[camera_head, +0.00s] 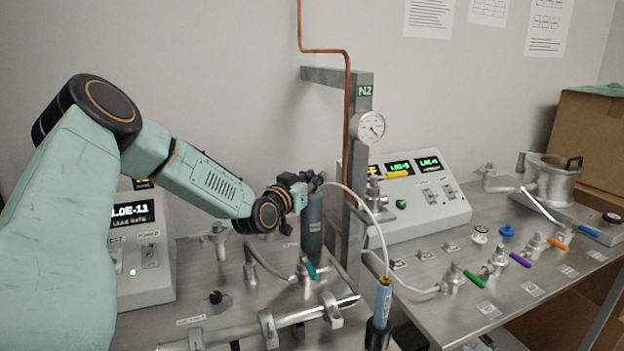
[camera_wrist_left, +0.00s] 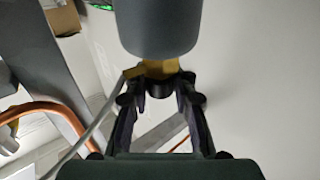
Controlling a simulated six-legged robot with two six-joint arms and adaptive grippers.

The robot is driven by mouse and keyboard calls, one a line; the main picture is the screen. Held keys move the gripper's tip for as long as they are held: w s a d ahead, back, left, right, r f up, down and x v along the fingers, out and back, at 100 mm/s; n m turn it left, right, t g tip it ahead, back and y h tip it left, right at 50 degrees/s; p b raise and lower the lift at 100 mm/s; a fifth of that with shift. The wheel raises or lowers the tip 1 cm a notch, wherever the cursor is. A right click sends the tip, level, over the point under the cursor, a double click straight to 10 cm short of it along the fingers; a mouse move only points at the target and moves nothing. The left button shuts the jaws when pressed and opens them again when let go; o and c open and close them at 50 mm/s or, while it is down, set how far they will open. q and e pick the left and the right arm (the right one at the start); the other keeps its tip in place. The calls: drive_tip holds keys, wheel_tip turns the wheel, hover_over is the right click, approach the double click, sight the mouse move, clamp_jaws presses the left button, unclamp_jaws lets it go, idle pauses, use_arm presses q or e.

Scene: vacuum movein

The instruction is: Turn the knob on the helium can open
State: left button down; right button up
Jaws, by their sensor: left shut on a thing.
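The helium can (camera_head: 312,228) is a dark grey upright cylinder on the left metal bench, just left of the grey post. In the left wrist view the can (camera_wrist_left: 157,25) shows upside down at the top, with a brass fitting (camera_wrist_left: 152,68) and a small dark knob (camera_wrist_left: 160,90). My left gripper (camera_head: 304,183) is at the can's top in the head view. In the left wrist view my left gripper (camera_wrist_left: 160,94) has its two fingers closed on the knob from both sides. The fingertips partly hide the knob. My right gripper is in neither view.
A white hose (camera_head: 372,215) runs from the can's top to a blue-handled tool (camera_head: 382,302). The post (camera_head: 358,170) with a gauge (camera_head: 368,127) and copper pipe stands close on the right. Display boxes (camera_head: 420,195) and coloured valve handles (camera_head: 473,278) crowd the benches.

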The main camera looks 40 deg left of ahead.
sight(312, 175)
use_arm(q)
drive_tip(key=shift+f, duration=0.15)
idle(0.7)
drive_tip(key=c, duration=1.1)
unclamp_jaws()
drive_tip(key=shift+r, duration=0.2)
wheel_tip(312, 175, up, 10)
drive_tip(key=shift+f, duration=0.1)
